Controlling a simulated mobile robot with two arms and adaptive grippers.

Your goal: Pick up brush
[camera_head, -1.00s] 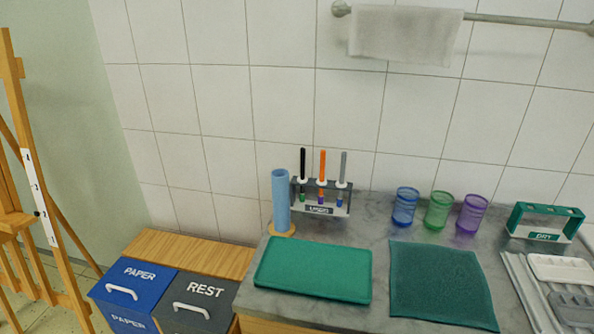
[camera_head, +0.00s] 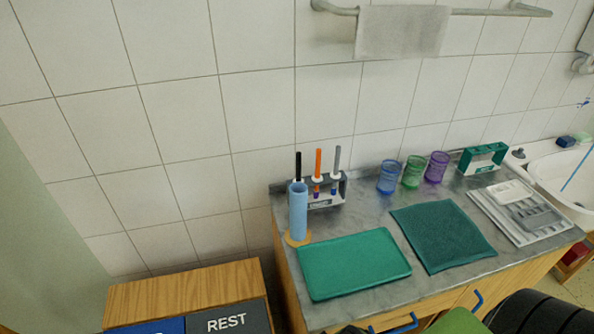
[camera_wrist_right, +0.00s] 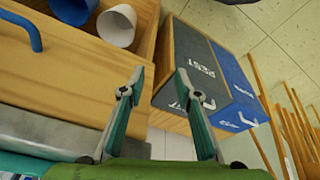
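Three brushes stand upright in a small grey rack (camera_head: 328,198) at the back left of the counter: a black-handled brush (camera_head: 298,166), an orange-handled brush (camera_head: 318,163) and a grey-handled brush (camera_head: 336,160). The blue cylinder in front partly hides the rack's left end. My right gripper (camera_wrist_right: 165,75) is open and empty in the right wrist view, its two fingers well apart. It faces the wooden cabinet and the bins, away from the brushes. In the head view part of my right arm shows at the bottom right. My left gripper is not in view.
A blue cylinder (camera_head: 298,212) stands on a wooden base before the rack. A green tray (camera_head: 352,264), a dark green cloth (camera_head: 442,236), three cups (camera_head: 412,172), a green rack (camera_head: 483,158) and a light tray (camera_head: 518,212) occupy the counter. A sink (camera_head: 565,180) lies right.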

